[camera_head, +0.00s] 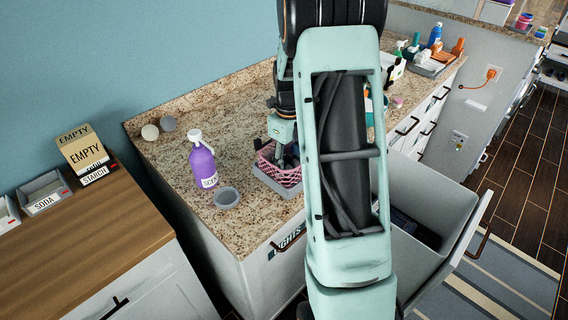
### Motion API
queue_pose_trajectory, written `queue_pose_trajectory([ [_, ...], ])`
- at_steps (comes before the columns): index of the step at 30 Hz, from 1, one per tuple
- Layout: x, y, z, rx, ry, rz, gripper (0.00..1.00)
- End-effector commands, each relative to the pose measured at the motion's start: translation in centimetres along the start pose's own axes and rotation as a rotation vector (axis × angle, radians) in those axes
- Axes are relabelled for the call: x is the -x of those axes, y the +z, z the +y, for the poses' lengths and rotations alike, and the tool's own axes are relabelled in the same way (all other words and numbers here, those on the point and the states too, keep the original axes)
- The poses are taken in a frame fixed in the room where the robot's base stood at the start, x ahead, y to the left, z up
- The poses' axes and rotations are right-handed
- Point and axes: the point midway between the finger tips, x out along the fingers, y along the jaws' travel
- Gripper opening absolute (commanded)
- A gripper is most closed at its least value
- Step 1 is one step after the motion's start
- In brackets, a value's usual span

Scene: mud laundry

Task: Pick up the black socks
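My gripper (283,143) hangs over a pink lattice basket (268,172) on the granite counter, pointing down. My own arm link covers the middle of the picture and hides much of the area around the gripper. The fingertips are small and partly lost among dark shapes at the basket, so I cannot tell whether they are open or shut. I cannot make out the black socks for certain; something dark shows at the basket beside the fingers.
A purple bottle (203,163) and a grey bowl (227,197) stand left of the basket. Two balls lie near the wall. Bottles crowd the counter's far end. An open drawer (440,190) juts out at right. The left counter front is clear.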

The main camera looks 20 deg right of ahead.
Motion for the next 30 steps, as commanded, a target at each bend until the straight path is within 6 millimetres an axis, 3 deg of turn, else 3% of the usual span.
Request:
queue_pose_trajectory([
  [4,0.0,0.0,0.0,0.000,0.000,0.000,0.45],
  [12,0.0,0.0,0.0,0.000,0.000,0.000,0.15],
  [23,0.6,0.1,0.0,0.000,-0.001,-0.002,0.15],
  [30,3.5,0.0,-0.1,-0.001,-0.003,-0.004,0.15],
])
